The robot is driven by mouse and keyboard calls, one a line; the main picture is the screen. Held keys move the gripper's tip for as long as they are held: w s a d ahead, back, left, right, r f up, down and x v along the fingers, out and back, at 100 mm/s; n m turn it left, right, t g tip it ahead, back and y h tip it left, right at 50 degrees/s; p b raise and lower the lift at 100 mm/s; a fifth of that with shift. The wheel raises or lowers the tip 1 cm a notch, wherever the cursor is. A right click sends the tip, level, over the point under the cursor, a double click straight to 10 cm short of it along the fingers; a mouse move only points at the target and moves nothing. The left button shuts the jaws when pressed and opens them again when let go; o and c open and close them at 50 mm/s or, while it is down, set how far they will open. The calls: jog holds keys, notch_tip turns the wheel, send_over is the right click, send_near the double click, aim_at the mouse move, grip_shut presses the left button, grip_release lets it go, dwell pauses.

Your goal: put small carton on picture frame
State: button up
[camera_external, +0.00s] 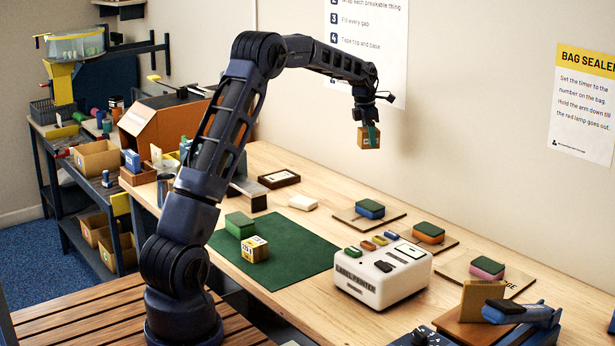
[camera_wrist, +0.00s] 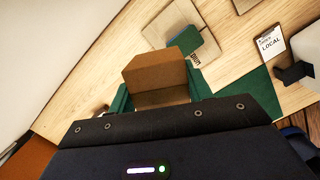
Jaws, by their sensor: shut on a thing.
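The small carton (camera_external: 369,140) is brown cardboard with a printed mark on its side. My gripper (camera_external: 370,128) is shut on it and holds it high above the table, near the wall. In the wrist view the carton (camera_wrist: 155,72) sits between the green fingers of my gripper (camera_wrist: 158,98). The picture frame (camera_external: 279,178) is a small dark-rimmed rectangle with a pale inside, lying flat on the table toward the back. It is lower than the carton and to its left in the external view. I cannot make it out surely in the wrist view.
A white label printer (camera_external: 383,278) stands at the table's front. A green mat (camera_external: 290,260) bears a green block (camera_external: 240,225) and a yellow-white carton (camera_external: 255,249).

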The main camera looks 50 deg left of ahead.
jog(key=s+a+n, duration=0.2)
jog(key=a+n, duration=0.1)
jog(key=a, duration=1.6)
jog(key=n, duration=0.2)
send_over(281, 175)
jog(key=shift+y, duration=0.4)
jog(key=f, duration=1.9)
jog(key=shift+s+d+f, duration=0.1)
jog(key=shift+s+f, duration=0.05)
jog(key=shift+s, duration=0.2)
jog(key=shift+f, duration=0.1)
jog(key=o, duration=1)
jog(key=shift+c, duration=0.2)
